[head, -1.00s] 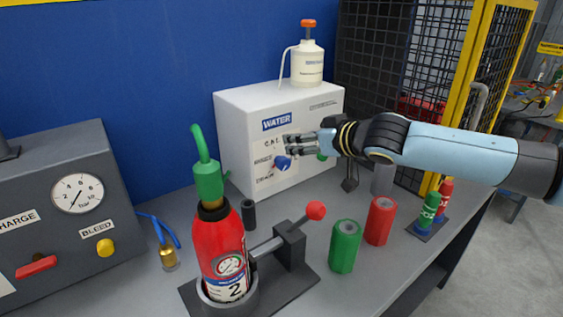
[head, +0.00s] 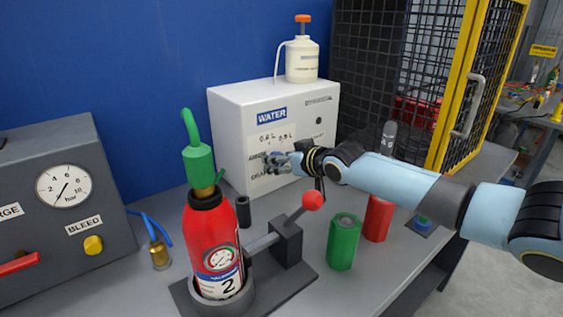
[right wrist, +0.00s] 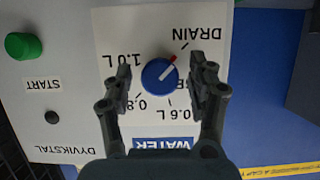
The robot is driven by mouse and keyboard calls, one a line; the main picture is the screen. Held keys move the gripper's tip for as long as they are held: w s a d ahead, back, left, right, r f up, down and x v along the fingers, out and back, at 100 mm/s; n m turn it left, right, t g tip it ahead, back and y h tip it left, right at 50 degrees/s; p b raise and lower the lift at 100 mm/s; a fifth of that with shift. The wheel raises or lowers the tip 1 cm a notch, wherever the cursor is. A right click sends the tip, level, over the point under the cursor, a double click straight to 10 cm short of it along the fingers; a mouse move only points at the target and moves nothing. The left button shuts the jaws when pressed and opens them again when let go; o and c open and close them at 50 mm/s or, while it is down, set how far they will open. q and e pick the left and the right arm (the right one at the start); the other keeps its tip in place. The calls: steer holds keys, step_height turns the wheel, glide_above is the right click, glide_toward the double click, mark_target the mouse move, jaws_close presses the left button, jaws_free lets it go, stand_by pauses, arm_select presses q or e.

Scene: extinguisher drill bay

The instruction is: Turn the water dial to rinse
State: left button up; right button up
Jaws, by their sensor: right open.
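The water dial (right wrist: 158,76) is a round blue knob with a white and red pointer on the white water box (head: 229,132). In the right wrist view, which shows the panel upside down, the red pointer end points towards the DRAIN mark. The 0.6 L, 0.8 and 1.0 L labels also show. A label between DRAIN and 0.6 L is partly hidden by a finger. My right gripper (right wrist: 164,74) is open, its fingers on either side of the dial with gaps. In the head view the right gripper (head: 276,162) largely hides the dial. My left gripper is out of view.
A green START button (right wrist: 23,46) is beside the dial panel. A red extinguisher (head: 208,240) stands in a clamp with a red-knobbed lever (head: 312,200). Green (head: 343,242) and red (head: 377,218) cylinders stand below my right arm. A white bottle (head: 302,62) tops the box.

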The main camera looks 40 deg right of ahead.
steer(key=c, duration=1.1)
steer(key=shift+c, duration=0.2)
steer(key=shift+f+m+b, duration=0.15)
steer(key=shift+m+b, duration=0.15)
steer(key=shift+b, duration=0.35)
steer(key=m+y+b, duration=0.1)
steer(key=m+b, duration=0.1)
steer(key=b, duration=0.3)
steer(key=m+t+y+b, duration=0.1)
steer(key=m+y+b, duration=0.1)
steer(key=b, duration=0.3)
steer(key=m+y+b, duration=0.1)
steer(key=m+b, duration=0.2)
steer(key=b, duration=0.3)
steer(key=shift+d+f+t+y, duration=0.15)
steer(key=shift+f+t+y, duration=0.15)
steer(key=shift+f, duration=0.05)
steer(key=shift+r+m+b, duration=0.3)
steer(key=shift+m+b, duration=0.1)
steer(key=shift+b, duration=0.55)
